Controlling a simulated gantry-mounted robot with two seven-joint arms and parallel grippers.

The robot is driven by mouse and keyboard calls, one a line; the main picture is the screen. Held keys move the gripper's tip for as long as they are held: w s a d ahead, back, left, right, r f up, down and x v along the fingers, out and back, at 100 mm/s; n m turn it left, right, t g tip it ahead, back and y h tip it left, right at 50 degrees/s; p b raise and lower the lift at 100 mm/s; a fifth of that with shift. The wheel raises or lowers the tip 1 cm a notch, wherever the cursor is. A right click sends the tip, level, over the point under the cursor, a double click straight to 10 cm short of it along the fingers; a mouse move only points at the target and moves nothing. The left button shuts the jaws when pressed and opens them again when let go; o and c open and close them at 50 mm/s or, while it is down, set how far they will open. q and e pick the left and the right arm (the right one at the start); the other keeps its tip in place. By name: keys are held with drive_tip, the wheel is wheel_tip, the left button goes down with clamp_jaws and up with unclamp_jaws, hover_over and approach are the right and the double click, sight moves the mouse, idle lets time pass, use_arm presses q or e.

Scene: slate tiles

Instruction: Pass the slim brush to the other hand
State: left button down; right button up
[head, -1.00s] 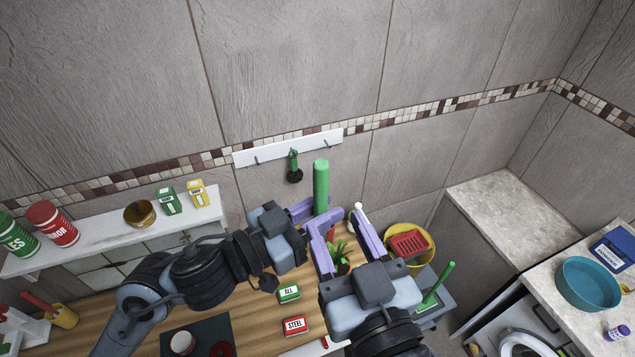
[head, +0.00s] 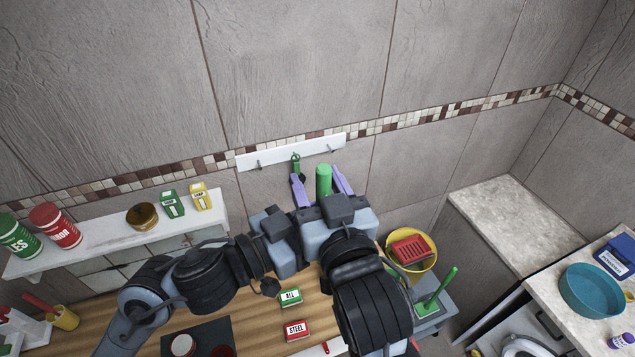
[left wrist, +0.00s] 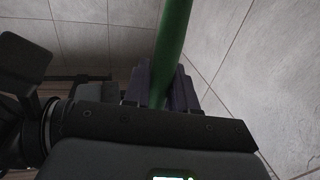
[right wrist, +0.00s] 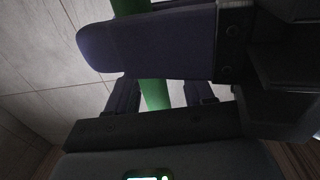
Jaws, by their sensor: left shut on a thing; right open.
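The slim brush shows as a green handle (head: 323,180) standing about upright in the head view; its lower part is hidden behind my right gripper. My left gripper (left wrist: 160,86) is shut on the brush, whose handle (left wrist: 175,40) rises between its fingers in the left wrist view. In the head view its fingers are hidden. My right gripper (head: 320,182) is open, with a purple finger on each side of the handle. In the right wrist view the handle (right wrist: 155,95) lies between the open fingers, and a dark finger of my left gripper crosses in front of it.
A white hook rail (head: 290,152) with a green-handled item is on the wall just behind. Below are a wooden counter (head: 255,310) with small boxes and a yellow bucket (head: 425,245). A shelf (head: 110,240) holds tins and boxes at left.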

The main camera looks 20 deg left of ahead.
drive_tip(key=c, duration=0.9)
use_arm(q)
drive_tip(key=c, duration=0.8)
unclamp_jaws()
use_arm(e)
clamp_jaws()
use_arm(q)
drive_tip(key=shift+f, duration=0.1)
